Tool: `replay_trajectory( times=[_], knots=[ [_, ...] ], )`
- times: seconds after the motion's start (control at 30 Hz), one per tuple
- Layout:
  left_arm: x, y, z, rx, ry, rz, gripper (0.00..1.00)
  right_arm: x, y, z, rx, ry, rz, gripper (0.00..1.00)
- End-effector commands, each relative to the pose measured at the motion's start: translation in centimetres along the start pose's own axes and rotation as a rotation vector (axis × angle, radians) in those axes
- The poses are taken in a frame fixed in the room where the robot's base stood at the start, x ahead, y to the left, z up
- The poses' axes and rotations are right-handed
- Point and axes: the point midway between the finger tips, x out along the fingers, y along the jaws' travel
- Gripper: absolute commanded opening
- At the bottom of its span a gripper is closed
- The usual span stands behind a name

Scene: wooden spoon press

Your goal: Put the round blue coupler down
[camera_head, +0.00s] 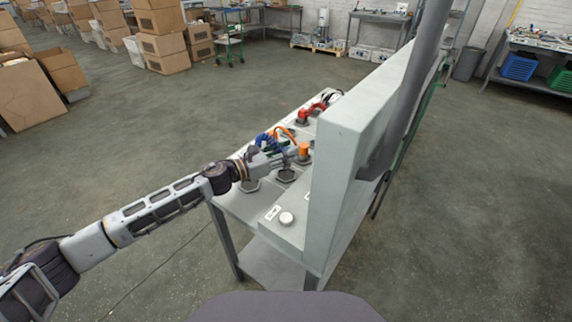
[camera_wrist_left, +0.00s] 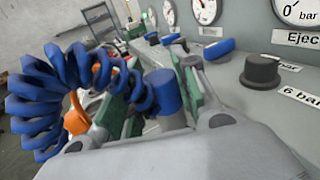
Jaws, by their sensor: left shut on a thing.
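My left gripper (camera_head: 291,157) reaches in from the left over the grey bench. In the left wrist view its green-padded fingers (camera_wrist_left: 165,100) are shut on the round blue coupler (camera_wrist_left: 162,88). A blue coiled hose (camera_wrist_left: 35,110) loops to the left from the coupler; it also shows in the head view (camera_head: 266,140). The coupler's lower part is hidden by the gripper, so I cannot tell whether it touches anything below. My right gripper is not in view.
An orange coupler (camera_head: 304,150) and a red one (camera_head: 303,116) stand on the bench near the gripper. A tall grey panel (camera_head: 345,150) rises on the right. In the wrist view, gauges (camera_wrist_left: 204,10) and a dark knob (camera_wrist_left: 262,70) are on the right.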

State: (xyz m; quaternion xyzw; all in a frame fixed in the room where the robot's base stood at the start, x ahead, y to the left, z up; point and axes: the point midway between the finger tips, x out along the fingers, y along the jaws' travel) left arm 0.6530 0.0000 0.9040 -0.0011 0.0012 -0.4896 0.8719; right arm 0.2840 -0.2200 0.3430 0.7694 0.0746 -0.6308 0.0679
Motion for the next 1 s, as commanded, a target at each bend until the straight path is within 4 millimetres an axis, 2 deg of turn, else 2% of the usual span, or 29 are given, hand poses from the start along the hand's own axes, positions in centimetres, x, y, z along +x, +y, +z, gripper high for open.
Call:
replay_trajectory(
  times=[0.47,0.63,0.83,1.0],
  knots=[
    [0.0,0.0,-0.4,0.000,-0.001,0.000,0.03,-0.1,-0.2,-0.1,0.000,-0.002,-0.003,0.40],
    [0.0,0.0,-1.7,-0.003,0.000,0.000,0.03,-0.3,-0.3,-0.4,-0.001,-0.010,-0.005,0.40],
    [0.0,0.0,-3.7,-0.002,0.000,0.001,0.03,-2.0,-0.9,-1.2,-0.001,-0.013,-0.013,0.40],
    [0.0,0.0,-4.3,0.000,-0.002,0.000,0.03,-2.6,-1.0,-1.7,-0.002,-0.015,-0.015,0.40]
  ],
)
